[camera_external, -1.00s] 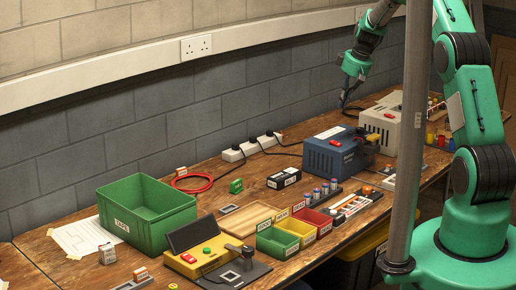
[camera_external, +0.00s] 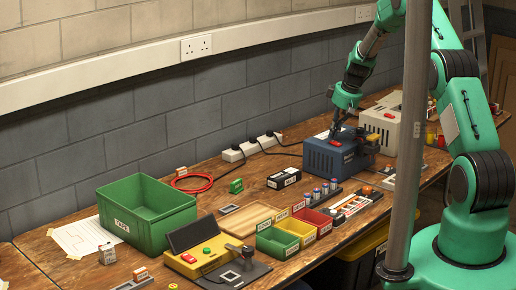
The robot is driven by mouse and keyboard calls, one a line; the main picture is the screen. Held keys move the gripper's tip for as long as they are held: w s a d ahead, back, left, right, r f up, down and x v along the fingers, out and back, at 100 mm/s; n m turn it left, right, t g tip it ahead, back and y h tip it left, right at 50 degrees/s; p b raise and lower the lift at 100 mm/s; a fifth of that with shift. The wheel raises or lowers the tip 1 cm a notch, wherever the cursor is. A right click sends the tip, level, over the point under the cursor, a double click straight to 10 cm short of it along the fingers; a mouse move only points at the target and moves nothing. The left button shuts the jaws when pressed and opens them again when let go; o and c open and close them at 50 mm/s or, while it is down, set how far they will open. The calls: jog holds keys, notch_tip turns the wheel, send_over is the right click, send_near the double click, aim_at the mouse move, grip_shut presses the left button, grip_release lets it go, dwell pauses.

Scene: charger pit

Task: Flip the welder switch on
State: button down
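A blue box-shaped machine (camera_external: 324,159) with a vented front stands on the bench right of centre. A red switch (camera_external: 335,143) is on its top, and its on/off position is too small to tell. A beige machine (camera_external: 375,117) with a red part (camera_external: 380,114) on top stands behind it to the right. I cannot read which machine is the welder. My gripper (camera_external: 335,132) points down just above the blue machine's top, close to the red switch. Whether it touches the switch and how far its fingers are apart cannot be made out.
In front are a black box (camera_external: 284,179), small bottles and coloured bins (camera_external: 279,242). A green crate (camera_external: 147,213) stands at left. A grey vertical pole (camera_external: 411,140) stands before my arm.

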jog(key=shift+f, duration=0.3)
jog(key=shift+a+p, duration=0.1)
jog(key=shift+p, duration=0.25)
jog(key=shift+w+a+f+g+h+p, duration=0.2)
jog(key=shift+g+h+p, duration=0.2)
jog(key=shift+p, duration=0.75)
jog(key=shift+f, duration=0.3)
jog(key=shift+s+d, duration=0.1)
jog(key=shift+d, duration=0.05)
jog(key=shift+s+d+r, duration=0.2)
jog(key=shift+s+d, duration=0.25)
jog(key=shift+r, duration=0.1)
